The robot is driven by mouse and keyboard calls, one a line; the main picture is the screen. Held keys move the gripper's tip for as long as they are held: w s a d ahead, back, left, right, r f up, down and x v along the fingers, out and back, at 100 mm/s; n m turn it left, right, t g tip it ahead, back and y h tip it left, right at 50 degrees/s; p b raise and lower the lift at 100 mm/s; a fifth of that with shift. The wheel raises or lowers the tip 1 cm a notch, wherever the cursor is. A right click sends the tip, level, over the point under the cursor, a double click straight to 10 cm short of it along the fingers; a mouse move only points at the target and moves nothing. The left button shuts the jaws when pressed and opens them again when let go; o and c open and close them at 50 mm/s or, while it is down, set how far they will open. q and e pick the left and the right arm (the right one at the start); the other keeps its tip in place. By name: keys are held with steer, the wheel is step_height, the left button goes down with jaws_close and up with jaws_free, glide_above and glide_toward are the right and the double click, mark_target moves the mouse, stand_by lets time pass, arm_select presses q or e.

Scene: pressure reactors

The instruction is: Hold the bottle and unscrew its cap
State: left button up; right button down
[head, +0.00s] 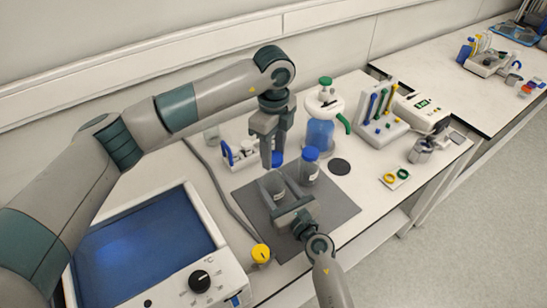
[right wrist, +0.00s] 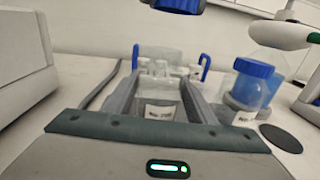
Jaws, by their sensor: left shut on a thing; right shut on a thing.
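A clear bottle with a white label (right wrist: 160,112) stands between the fingers of my right gripper (right wrist: 160,90), which is shut on it. In the head view the bottle (head: 272,184) is over the dark grey mat (head: 335,208), with my right gripper (head: 282,196) reaching it from the front. A blue cap (head: 277,160) is in my left gripper (head: 273,153), which points down above the bottle. In the right wrist view the cap (right wrist: 178,5) is at the top edge, with a gap between it and the bare bottle neck (right wrist: 160,68).
A second bottle with a blue cap (head: 309,168) stands close to the right. Behind are a rack with blue hooks (head: 232,155) and a blue-filled vessel (head: 321,130). A black disc (head: 340,167) lies right.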

stand_by(0.3)
steer(key=c, duration=0.7)
jaws_free()
steer(key=shift+s, duration=0.1)
steer(key=b+v, duration=0.1)
steer(key=v, duration=1.1)
